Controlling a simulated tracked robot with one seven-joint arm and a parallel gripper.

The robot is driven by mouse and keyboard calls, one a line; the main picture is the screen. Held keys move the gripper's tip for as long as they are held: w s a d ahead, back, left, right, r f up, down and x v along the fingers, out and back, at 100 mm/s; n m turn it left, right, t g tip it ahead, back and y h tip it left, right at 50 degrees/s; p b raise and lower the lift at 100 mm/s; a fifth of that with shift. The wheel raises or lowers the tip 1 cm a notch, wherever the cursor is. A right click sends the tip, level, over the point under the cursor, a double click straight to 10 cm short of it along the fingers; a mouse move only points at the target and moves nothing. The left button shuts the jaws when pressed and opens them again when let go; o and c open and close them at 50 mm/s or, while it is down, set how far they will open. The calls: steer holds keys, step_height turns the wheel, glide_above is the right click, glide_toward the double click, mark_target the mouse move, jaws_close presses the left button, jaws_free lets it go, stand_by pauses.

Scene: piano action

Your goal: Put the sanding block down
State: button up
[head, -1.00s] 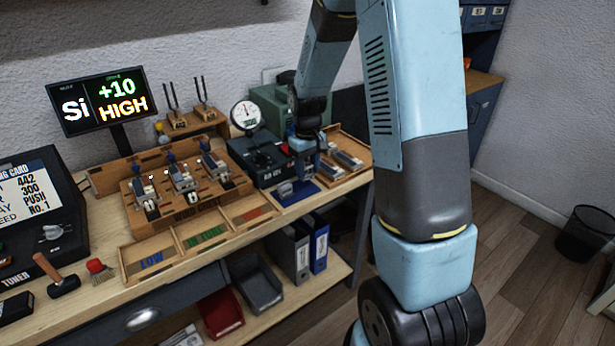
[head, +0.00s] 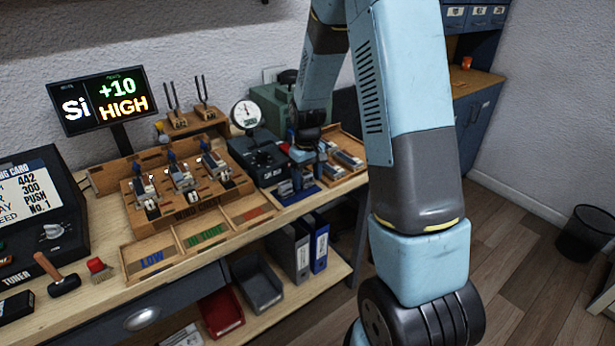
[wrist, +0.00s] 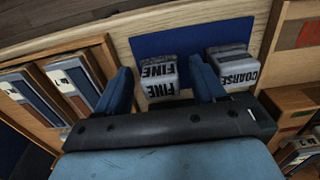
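A sanding block marked FINE (wrist: 158,72) is at the blue mat (wrist: 150,45), between the fingers of my gripper (wrist: 164,84) in the wrist view. A gap shows on each side of it, so the fingers are open around it. A second block marked COARSE (wrist: 230,67) sits on the mat just outside the right finger. In the head view my gripper (head: 307,178) is low over the blue mat (head: 290,198). The COARSE block (head: 285,189) shows to its left there; the FINE block is mostly hidden by the fingers.
A wooden tray of parts (head: 345,160) stands close to the right of my gripper. To the left are a bin tray (head: 205,238) and a wooden stand with several parts (head: 180,190). A dial gauge device (head: 262,160) is behind the gripper, to its left.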

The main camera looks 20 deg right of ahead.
mark_target(307, 175)
step_height(307, 175, up, 12)
steer(key=s+r+m+t, duration=0.2)
steer(key=s+r+t, duration=0.1)
steer(key=s+r, duration=1)
steer(key=s+r+m+t, duration=0.1)
steer(key=s+r, duration=0.3)
steer(key=s, duration=1)
steer(key=shift+s+m+t, duration=0.3)
steer(key=shift+s+t, duration=0.1)
steer(key=shift+t, duration=0.4)
steer(key=shift+c, duration=0.2)
